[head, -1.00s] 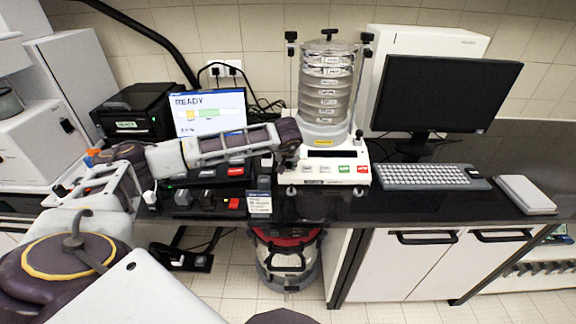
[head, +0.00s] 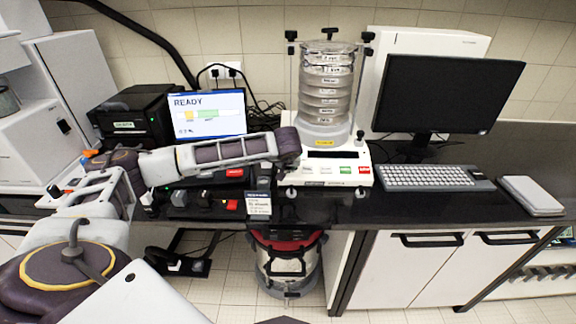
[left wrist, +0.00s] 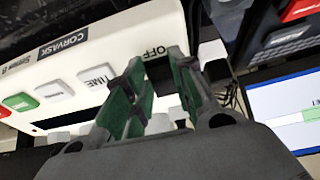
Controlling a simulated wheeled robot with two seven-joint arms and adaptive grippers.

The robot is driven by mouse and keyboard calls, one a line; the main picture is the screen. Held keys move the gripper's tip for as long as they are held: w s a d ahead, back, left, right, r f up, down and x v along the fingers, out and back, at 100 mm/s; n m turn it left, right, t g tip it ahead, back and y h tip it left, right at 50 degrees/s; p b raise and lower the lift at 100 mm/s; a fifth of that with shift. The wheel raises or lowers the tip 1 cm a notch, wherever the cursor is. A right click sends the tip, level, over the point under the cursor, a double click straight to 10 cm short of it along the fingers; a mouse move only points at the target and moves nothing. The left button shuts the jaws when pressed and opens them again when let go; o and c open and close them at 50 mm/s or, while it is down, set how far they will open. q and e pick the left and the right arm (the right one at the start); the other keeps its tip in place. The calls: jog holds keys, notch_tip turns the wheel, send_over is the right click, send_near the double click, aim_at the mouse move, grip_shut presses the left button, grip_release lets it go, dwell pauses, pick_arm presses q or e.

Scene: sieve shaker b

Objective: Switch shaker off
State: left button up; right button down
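The sieve shaker (head: 324,172) stands on the black bench, a white base with a stack of clear sieves (head: 326,95) clamped on top. Its front panel has white, green and red buttons. My left arm reaches in from the left, its wrist at the shaker's left front corner. In the left wrist view my left gripper (left wrist: 157,64) is open, its green-padded fingers apart with nothing visibly held. The fingertips overlap the panel (left wrist: 75,60) beside the printed OFF label (left wrist: 154,53). The switch itself is not clearly visible; whether the fingers touch the panel I cannot tell. My right gripper is out of view.
A screen reading READY (head: 206,113) and a black printer (head: 136,115) stand left of the shaker. A dark monitor (head: 448,93), keyboard (head: 428,177) and closed notebook (head: 531,196) are to the right. A small label card (head: 258,205) and black boxes sit below my forearm.

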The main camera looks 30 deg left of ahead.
pick_arm(q)
jog(key=o, duration=0.4)
jog(key=shift+o, duration=0.2)
jog(key=v, duration=1.2)
jog(key=shift+s+d+f, duration=0.1)
dwell(0.4)
